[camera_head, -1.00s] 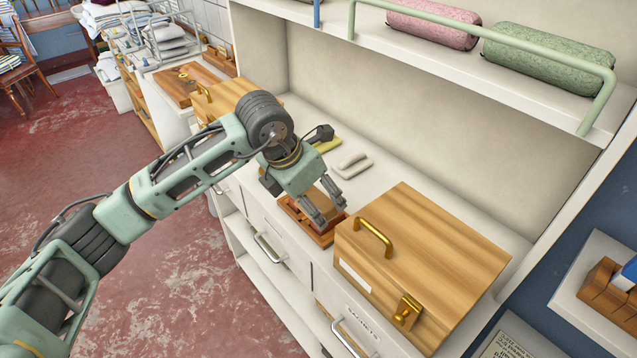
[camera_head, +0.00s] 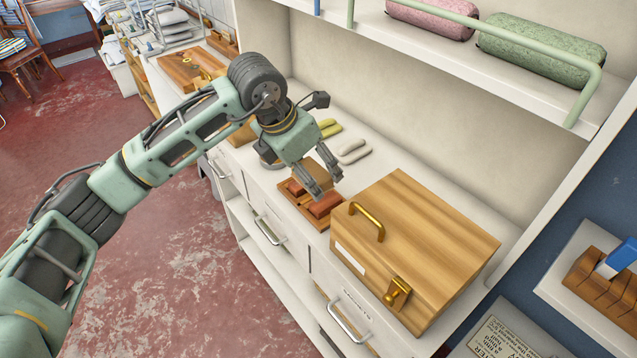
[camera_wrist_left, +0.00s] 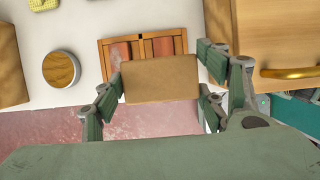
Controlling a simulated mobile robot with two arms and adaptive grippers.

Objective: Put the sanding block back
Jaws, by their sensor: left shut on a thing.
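My left gripper (camera_head: 329,188) is over the small wooden tray (camera_head: 290,208) on the white counter. In the left wrist view its fingers are shut on a flat tan block (camera_wrist_left: 160,80), the sanding block, held by its two ends. The block covers the near part of the tray (camera_wrist_left: 102,62) in that view. The tray has two compartments with reddish-brown pieces in them, one left (camera_wrist_left: 122,52) and one right (camera_wrist_left: 160,47). The gap between block and tray is hard to judge. My right gripper is not in view.
A big wooden box (camera_head: 420,240) with brass handle and latch stands close right of the tray. Beige pads (camera_head: 352,150) and a yellow-green piece (camera_head: 328,128) lie behind. A round wood-topped item (camera_wrist_left: 61,68) stands left of the tray. A shelf (camera_head: 450,65) hangs above.

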